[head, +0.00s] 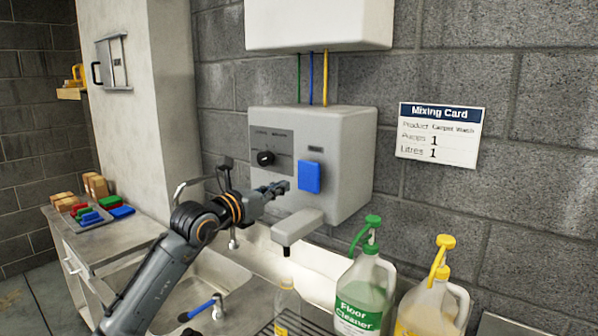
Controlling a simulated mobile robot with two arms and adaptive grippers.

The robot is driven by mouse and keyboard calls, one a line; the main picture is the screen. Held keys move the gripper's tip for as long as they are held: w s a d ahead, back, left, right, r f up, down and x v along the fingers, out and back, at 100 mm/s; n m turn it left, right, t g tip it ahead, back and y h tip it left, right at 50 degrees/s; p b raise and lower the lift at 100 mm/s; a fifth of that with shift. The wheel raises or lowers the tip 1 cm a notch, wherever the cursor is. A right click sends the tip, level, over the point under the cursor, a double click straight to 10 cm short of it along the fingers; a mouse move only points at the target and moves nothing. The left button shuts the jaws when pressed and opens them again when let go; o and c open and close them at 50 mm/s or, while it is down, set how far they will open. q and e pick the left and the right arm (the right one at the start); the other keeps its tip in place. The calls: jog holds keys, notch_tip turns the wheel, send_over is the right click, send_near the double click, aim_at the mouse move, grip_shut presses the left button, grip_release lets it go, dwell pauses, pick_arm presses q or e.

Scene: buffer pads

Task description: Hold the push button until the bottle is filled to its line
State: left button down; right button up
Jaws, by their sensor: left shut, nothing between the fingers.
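The blue push button (309,177) is on the front of the pale grey dispenser (345,150) on the wall. My left gripper (285,187) is shut and empty, with its tips just left of the button. A small gap seems to show between them, but I cannot tell the depth for sure. A clear bottle (287,303) stands below the dispenser's spout (297,226), its lower part cut off by the picture's edge. Its fill line and liquid level cannot be made out. My right gripper is not in view.
A black knob (266,158) is left of the button. A Floor Cleaner jug (362,290) and a yellow-pump jug (433,300) stand right of the bottle. A sink (205,280) lies below my left arm. A mixing card (440,134) reads 1 pump, 1 litre.

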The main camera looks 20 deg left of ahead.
aim_at(306, 177)
pick_arm(q)
jog(key=p+x, duration=0.3)
jog(key=x, duration=0.3)
jog(key=shift+w+r, duration=0.15)
jog(key=shift+w+d, duration=0.3)
jog(key=shift+w, duration=0.3)
jog(key=shift+f, duration=0.2)
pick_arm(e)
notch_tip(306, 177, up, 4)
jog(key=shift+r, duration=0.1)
